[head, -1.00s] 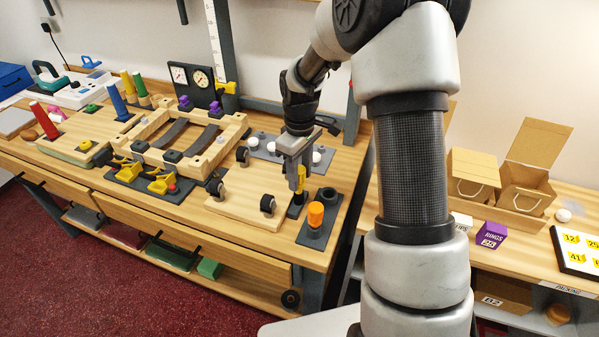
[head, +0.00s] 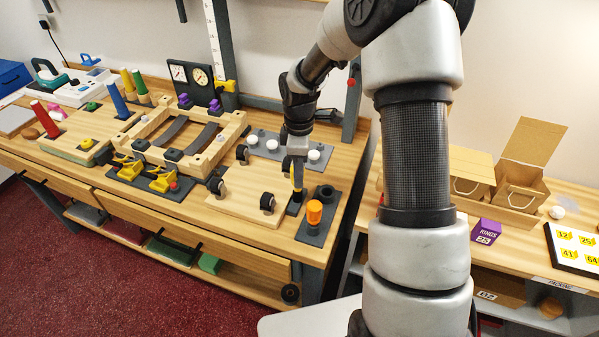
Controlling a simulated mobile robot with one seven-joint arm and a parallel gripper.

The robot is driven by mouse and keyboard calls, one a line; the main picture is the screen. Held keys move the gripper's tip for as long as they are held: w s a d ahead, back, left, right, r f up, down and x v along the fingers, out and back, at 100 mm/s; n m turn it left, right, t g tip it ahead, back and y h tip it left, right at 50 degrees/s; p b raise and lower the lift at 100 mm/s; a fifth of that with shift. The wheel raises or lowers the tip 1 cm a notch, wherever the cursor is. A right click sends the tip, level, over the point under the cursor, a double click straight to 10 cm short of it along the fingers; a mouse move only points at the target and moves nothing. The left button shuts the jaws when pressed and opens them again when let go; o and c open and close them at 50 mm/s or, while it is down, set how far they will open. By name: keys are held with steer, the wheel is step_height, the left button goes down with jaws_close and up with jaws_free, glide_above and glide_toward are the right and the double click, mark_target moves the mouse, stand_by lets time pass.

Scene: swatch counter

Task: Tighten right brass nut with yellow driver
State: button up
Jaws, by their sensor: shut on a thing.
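My gripper (head: 297,178) points down over the right part of the bench. It is shut on the yellow driver (head: 292,177), of which only a narrow yellow strip shows beside the fingers. A small dark block (head: 294,208) lies just below the fingers; I cannot tell whether the driver's tip touches it. An orange-topped driver or peg (head: 314,213) stands upright on a dark plate (head: 310,234) just right of and nearer than my gripper. I cannot make out a brass nut; it is hidden or too small.
A wooden board with black wheels (head: 240,208) lies left of my gripper. A dark plate with white knobs (head: 262,150) is behind it. Cardboard boxes (head: 522,185) are on the right bench.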

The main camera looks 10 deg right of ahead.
steer(key=m, duration=0.3)
steer(key=m+b, duration=0.1)
steer(key=m, duration=0.2)
steer(key=shift+s+a+f+m+b, duration=0.1)
steer(key=shift+a+m+b, duration=0.1)
steer(key=shift+m+b, duration=0.1)
steer(key=m, duration=0.6)
steer(key=shift+s+m+b, duration=0.1)
steer(key=shift+m+b, duration=0.25)
steer(key=shift+m, duration=0.05)
steer(key=o, duration=0.9)
steer(key=shift+a, duration=0.1)
